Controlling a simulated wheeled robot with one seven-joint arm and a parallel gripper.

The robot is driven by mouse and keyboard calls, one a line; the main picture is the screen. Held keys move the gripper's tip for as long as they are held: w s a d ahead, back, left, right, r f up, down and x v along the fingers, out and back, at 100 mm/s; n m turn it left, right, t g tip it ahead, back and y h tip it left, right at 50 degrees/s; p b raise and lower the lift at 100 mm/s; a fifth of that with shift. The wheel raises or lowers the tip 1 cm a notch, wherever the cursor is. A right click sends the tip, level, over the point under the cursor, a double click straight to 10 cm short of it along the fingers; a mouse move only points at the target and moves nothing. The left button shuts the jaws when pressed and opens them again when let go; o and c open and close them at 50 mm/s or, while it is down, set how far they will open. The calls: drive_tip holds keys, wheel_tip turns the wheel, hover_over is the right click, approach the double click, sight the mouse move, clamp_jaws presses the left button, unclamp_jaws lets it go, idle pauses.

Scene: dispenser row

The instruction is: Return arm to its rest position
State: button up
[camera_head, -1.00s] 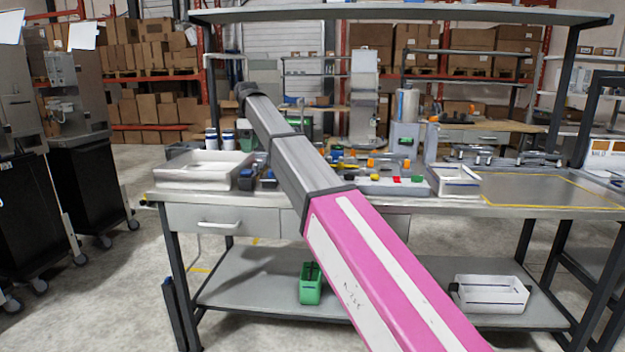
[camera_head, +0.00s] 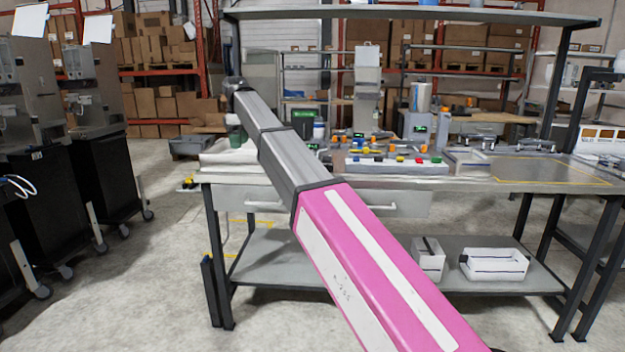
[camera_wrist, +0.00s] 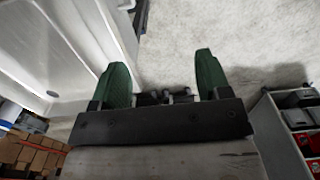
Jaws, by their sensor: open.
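My gripper (camera_wrist: 160,85) shows in the wrist view as two green fingers set wide apart with nothing between them. It is open above pale concrete floor. In the head view my arm, grey with a pink and white section, reaches up from the lower right towards the left end of the workbench (camera_head: 490,184).
Dark dispensers (camera_head: 100,150) on wheels stand at the left. Coloured parts and a grey machine (camera_head: 418,125) crowd the bench top. White bins (camera_head: 495,264) sit on its lower shelf.

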drive_tip(key=s+d+f+m, duration=0.3)
drive_tip(key=d+f+m, duration=0.1)
drive_tip(key=d+f, duration=1.05)
drive_tip(key=s+d+f+m, duration=0.2)
drive_tip(key=d+f+m, duration=0.2)
drive_tip(key=d+f, duration=1)
drive_tip(key=s+d+f+m, duration=0.4)
drive_tip(key=s+d+f, duration=0.4)
drive_tip(key=f, duration=0.3)
drive_tip(key=s+d+f+m, duration=0.5)
drive_tip(key=s+d+f, duration=0.3)
drive_tip(key=s+f, duration=0.2)
drive_tip(key=shift+s+f, duration=0.35)
drive_tip(key=shift+s, duration=0.35)
